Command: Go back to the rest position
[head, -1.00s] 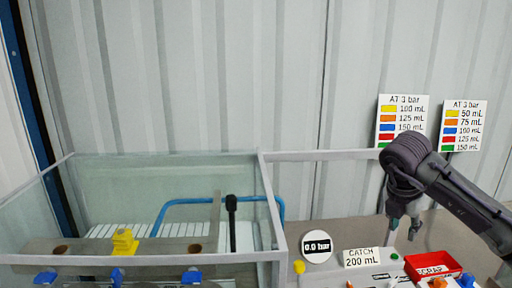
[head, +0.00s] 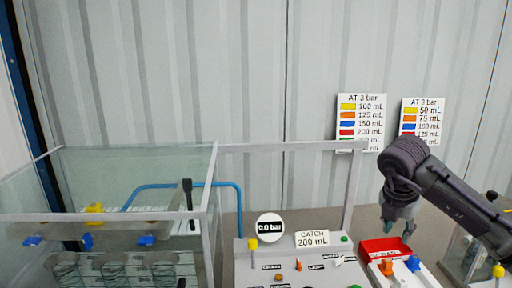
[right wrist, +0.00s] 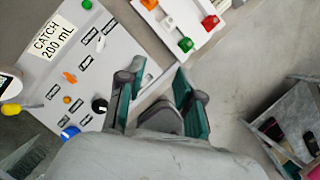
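My right gripper (head: 398,226) hangs from the arm at the right in the head view, above the bench near the red bin. In the right wrist view its two fingers (right wrist: 160,84) are apart with nothing between them, so it is open and empty. My left gripper is in neither current view.
A glass-walled tank (head: 110,218) stands at the left. A panel (head: 335,250) with a 0.0 bar gauge (head: 270,227) and a CATCH 200 mL sign (head: 312,239) is at centre. Another glass-walled unit (head: 463,255) is at far right.

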